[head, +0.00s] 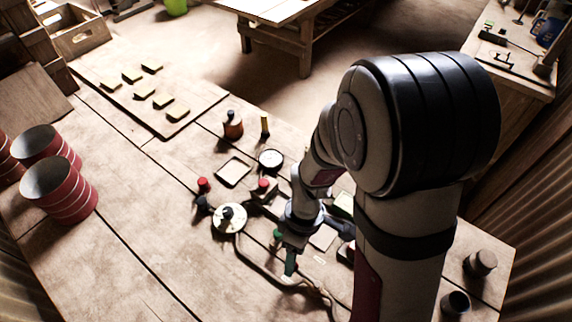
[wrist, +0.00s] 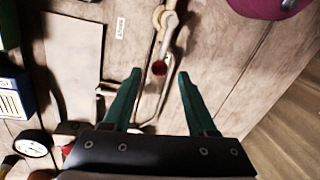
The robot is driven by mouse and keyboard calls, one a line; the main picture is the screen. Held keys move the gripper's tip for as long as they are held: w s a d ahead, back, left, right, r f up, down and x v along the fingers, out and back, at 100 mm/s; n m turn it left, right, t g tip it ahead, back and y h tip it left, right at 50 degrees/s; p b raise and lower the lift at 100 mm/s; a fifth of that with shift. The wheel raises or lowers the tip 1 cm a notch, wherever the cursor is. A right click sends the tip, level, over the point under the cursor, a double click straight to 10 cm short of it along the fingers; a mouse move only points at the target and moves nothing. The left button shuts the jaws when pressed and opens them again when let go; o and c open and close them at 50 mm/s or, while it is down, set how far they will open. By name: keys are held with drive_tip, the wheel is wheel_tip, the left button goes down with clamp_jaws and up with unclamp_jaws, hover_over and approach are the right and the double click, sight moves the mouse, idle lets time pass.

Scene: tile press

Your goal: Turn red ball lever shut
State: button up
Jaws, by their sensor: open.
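The red ball (wrist: 159,68) of the lever shows in the wrist view, midway between my fingertips. A brass-coloured fitting and pipe (wrist: 166,18) run just above it in that view. My gripper (wrist: 159,75) is open, with one green finger on each side of the ball and a visible gap to both. I cannot tell whether the fingertips are down at the ball's height. In the head view my gripper (head: 283,256) is low over the bench beside the pipe (head: 302,282). The red ball is not clearly visible there.
A grey plate (wrist: 75,65), a small white label (wrist: 119,28), a round dial (wrist: 33,145) and a blue box (wrist: 14,98) lie left in the wrist view. In the head view, a round white-topped part (head: 229,217) and red knobs (head: 263,185) stand near my gripper.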

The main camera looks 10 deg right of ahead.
drive_tip(key=shift+s+a+f, duration=0.15)
drive_tip(key=shift+f, duration=1)
clamp_jaws()
drive_tip(key=shift+r, duration=0.1)
idle(0.4)
